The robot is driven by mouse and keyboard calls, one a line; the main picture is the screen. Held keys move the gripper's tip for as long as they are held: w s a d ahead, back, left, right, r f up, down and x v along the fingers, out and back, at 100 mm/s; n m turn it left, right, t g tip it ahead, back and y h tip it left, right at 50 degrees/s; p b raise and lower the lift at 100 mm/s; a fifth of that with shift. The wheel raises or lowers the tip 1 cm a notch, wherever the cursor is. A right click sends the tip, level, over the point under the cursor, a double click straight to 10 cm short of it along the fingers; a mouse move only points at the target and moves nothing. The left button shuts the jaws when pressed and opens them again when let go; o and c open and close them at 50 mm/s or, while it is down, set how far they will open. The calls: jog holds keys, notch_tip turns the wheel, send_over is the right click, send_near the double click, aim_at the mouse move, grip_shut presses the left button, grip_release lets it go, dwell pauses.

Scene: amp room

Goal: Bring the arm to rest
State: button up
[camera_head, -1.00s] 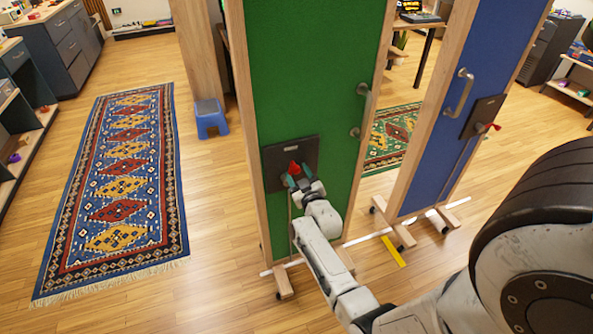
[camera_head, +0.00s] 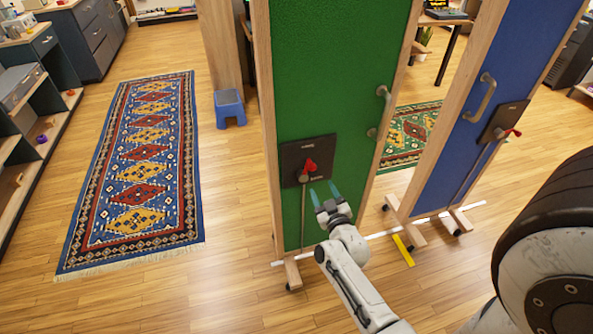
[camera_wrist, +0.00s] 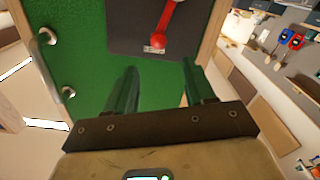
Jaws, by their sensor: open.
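My gripper (camera_head: 325,197) is open and empty in front of the green panel (camera_head: 335,70), below and to the right of the black plate (camera_head: 293,150) with a red lever (camera_head: 309,167). In the wrist view, the two fingers of my gripper (camera_wrist: 158,85) stand apart. The red lever (camera_wrist: 162,30) lies beyond them on its dark plate (camera_wrist: 125,28), clear of the fingertips. My arm reaches from the lower right of the head view.
A blue panel (camera_head: 460,150) with a handle and red lever stands at the right. A blue stool (camera_head: 229,107) and a patterned rug (camera_head: 140,165) are at the left. A yellow strip (camera_head: 404,251) lies on the floor. Bare wooden floor (camera_head: 230,290) shows in front.

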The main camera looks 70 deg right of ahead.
jog(key=w+a+f+n+g+y, duration=0.1)
jog(key=w+a+n+y, duration=0.2)
jog(key=a+y, duration=0.5)
jog(key=w+a+f+n+g+y, duration=0.1)
jog(key=w+a+f+n+y, duration=0.2)
jog(key=a, duration=1)
jog(key=s+a+r+g+y, duration=0.1)
jog(key=s+a+r+g, duration=0.1)
jog(key=s+a+g, duration=0.2)
jog(key=s+a+r+g+y+b, duration=0.1)
jog(key=s+a+r+g, duration=0.2)
jog(key=s+a, duration=0.4)
jog(key=shift+s+r+m+g, duration=0.3)
jog(key=shift+s+g, duration=0.6)
jog(key=shift+s, duration=0.9)
jog(key=shift+d, duration=0.1)
